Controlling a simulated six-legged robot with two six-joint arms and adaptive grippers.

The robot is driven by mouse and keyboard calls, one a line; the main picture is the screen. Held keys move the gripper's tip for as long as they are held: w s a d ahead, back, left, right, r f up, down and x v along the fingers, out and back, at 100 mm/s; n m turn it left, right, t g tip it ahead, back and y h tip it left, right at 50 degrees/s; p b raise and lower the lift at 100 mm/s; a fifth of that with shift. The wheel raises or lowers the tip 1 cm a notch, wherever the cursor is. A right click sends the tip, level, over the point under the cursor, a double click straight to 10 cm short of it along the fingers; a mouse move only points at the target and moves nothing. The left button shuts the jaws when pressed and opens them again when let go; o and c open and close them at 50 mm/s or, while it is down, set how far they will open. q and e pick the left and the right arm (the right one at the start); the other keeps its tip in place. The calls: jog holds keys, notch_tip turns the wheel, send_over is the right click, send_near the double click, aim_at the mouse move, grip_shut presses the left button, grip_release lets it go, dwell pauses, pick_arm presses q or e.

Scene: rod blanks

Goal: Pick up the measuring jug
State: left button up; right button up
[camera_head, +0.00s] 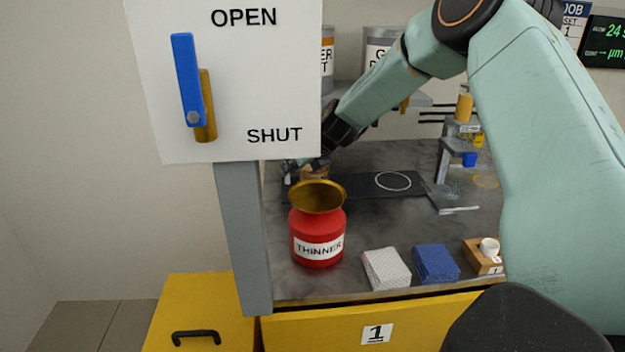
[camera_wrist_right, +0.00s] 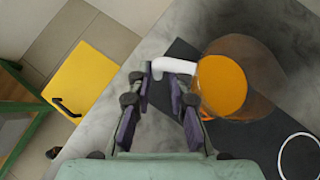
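The measuring jug (camera_wrist_right: 222,86) shows in the right wrist view from above, holding orange liquid, with a pale handle (camera_wrist_right: 174,66) reaching left. It stands on a dark mat (camera_wrist_right: 260,125). My right gripper (camera_wrist_right: 163,82) is open, its two dark fingers apart, with the handle at the fingertips; I cannot tell whether they touch it. In the head view my right gripper (camera_head: 308,166) is at the bench's far left, behind the red thinner can, and the jug is mostly hidden there. My left gripper is not in view.
A red THINNER can (camera_head: 318,232) with a brass funnel top stands in front of the gripper. An OPEN/SHUT panel (camera_head: 225,110) with a blue lever hangs at left. The mat has a white ring (camera_head: 410,183).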

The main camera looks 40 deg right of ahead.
jog(key=shift+a+b+x, duration=0.2)
jog(key=shift+b+x, duration=0.7)
jog(key=shift+x, duration=0.3)
jog(key=shift+w+d, duration=0.1)
jog(key=shift+w+f, duration=0.1)
jog(key=shift+c, duration=0.3)
grip_shut()
